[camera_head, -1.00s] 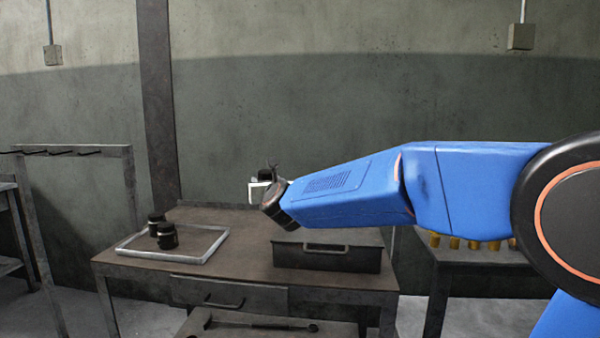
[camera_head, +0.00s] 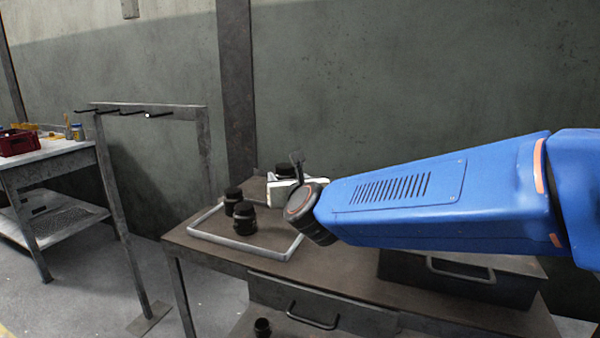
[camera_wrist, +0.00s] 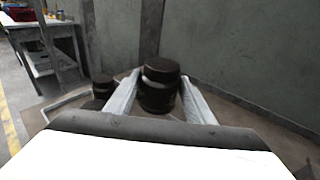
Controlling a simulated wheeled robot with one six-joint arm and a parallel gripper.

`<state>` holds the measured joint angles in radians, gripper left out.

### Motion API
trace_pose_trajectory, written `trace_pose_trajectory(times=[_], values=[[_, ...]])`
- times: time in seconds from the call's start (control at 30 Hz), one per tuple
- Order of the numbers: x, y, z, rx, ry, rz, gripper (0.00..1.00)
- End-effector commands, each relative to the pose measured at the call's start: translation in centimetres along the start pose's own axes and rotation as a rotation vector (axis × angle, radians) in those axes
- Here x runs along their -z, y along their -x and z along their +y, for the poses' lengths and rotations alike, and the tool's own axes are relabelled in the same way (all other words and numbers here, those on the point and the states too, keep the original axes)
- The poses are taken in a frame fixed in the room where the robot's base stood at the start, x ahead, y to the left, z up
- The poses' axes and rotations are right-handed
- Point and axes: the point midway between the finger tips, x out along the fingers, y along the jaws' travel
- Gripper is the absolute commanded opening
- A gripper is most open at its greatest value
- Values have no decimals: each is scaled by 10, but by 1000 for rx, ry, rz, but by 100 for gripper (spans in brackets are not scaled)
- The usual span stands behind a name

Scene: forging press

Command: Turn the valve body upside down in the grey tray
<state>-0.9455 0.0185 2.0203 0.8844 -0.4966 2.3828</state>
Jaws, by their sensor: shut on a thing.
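My gripper (camera_head: 290,181) is shut on a dark, barrel-shaped valve body (camera_wrist: 159,88) with a pale band near its upper end. In the wrist view its two pale fingers clasp the sides. In the head view the held valve body (camera_head: 283,171) is partly hidden behind the gripper, so which end is up is unclear. The grey tray (camera_head: 240,246) lies on the workbench, left of my gripper. Two similar dark bodies, a rear one (camera_head: 233,196) and a front one (camera_head: 244,219), stand in it. Whether the held body is over the tray is unclear.
A dark metal box (camera_head: 460,280) with a handle sits on the right of the workbench, below my arm. A metal rack with hooks (camera_head: 150,114) stands to the left. A red crate (camera_head: 18,143) is on a far-left table. The tray's front right floor looks clear.

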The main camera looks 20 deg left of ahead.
Motion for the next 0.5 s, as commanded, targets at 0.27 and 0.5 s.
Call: trace_pose_trajectory(times=[0.27,0.5], values=[[16,-2,0,0,1,1,27],[34,-4,0,1,0,0,27]])
